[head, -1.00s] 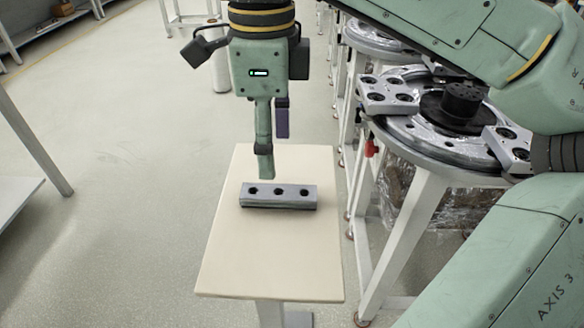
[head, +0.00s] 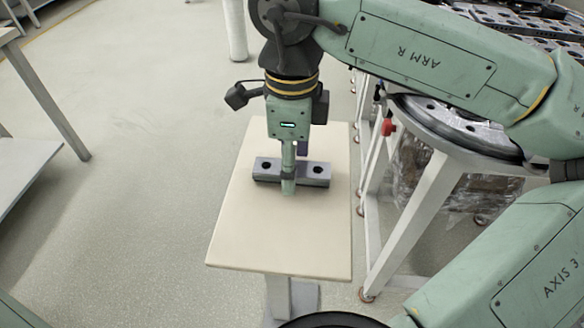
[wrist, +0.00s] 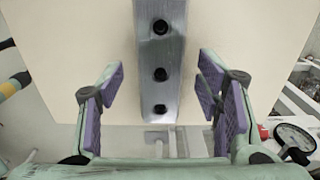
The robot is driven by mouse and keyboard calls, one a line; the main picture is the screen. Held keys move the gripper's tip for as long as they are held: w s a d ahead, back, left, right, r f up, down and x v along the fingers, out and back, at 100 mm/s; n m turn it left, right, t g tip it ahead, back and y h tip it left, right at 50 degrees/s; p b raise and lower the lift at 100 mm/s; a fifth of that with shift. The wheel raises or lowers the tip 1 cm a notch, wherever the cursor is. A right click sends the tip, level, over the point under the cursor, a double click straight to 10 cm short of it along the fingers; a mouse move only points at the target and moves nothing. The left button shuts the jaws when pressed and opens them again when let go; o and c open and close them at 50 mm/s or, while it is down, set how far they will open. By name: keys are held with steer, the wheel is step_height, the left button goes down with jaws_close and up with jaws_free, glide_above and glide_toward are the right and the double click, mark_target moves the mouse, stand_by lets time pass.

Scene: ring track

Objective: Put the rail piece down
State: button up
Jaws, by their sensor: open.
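The rail piece (head: 317,173) is a grey metal bar with a row of dark holes. It lies flat near the far end of a small cream-topped table (head: 285,235). My gripper (head: 289,180) points down at the middle of the rail piece in the head view, and its near finger hides the middle part of the bar. In the wrist view, the rail piece (wrist: 158,100) runs between the two purple finger pads, with a gap on each side. My gripper (wrist: 160,84) is open and holds nothing.
A round metal ring track on a white frame (head: 455,125) stands right of the table, with a red knob (head: 387,127) on its near side. The near part of the tabletop is bare. The floor at left is clear up to a grey bench (head: 30,150).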

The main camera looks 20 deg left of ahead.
steer(key=shift+f, duration=0.1)
jaws_close()
stand_by(0.8)
